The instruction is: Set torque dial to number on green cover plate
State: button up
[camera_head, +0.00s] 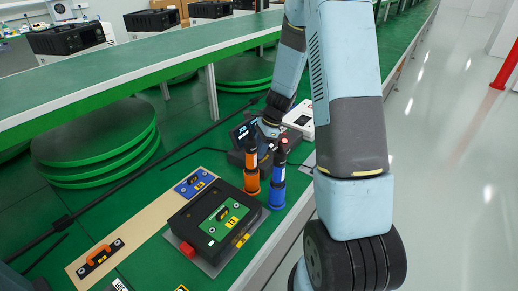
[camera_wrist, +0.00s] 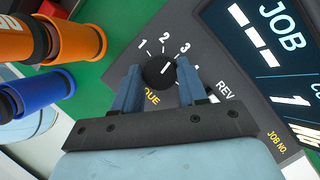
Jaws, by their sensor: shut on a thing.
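The torque dial (camera_wrist: 158,75) is a black knob on a dark grey panel, with 1, 2, 3 and REV printed around it in the wrist view. The green cover plate (camera_head: 218,228) lies on a black unit at the front. A small yellow mark on it looks like a 3, but is too small to be sure.
An orange driver (camera_head: 252,168) and a blue driver (camera_head: 278,180) stand upright just in front of the controller (camera_head: 237,157). A job screen (camera_wrist: 275,55) is right of the dial. A blue plate (camera_head: 194,183) and a plate with an orange handle (camera_head: 100,257) lie on a tan strip.

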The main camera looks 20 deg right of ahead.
jog(key=o, duration=1)
jog(key=shift+r, duration=0.1)
jog(key=v, duration=1.3)
jog(key=shift+d+r, duration=0.2)
jog(key=shift+w, duration=0.1)
jog(key=s+a+r+n+t+h, duration=0.1)
jog(key=s+a+r+n, duration=0.1)
jog(key=s+r+n, duration=0.45)
jog(key=s+a+r+n+t+h, duration=0.1)
jog(key=s+a+r+n, duration=0.2)
jog(key=s+r, duration=0.5)
jog(key=s+r+n+t+h, duration=0.1)
jog(key=s+r+n, duration=0.1)
jog(key=s+n, duration=0.2)
jog(key=s+r+n+t+h, duration=0.1)
jog(key=s+r+n+t, duration=0.1)
jog(key=s, duration=0.8)
jog(key=shift+a+r+n+t, duration=0.35)
jog(key=shift+r+n, duration=0.4)
jog(key=shift+n, duration=0.4)
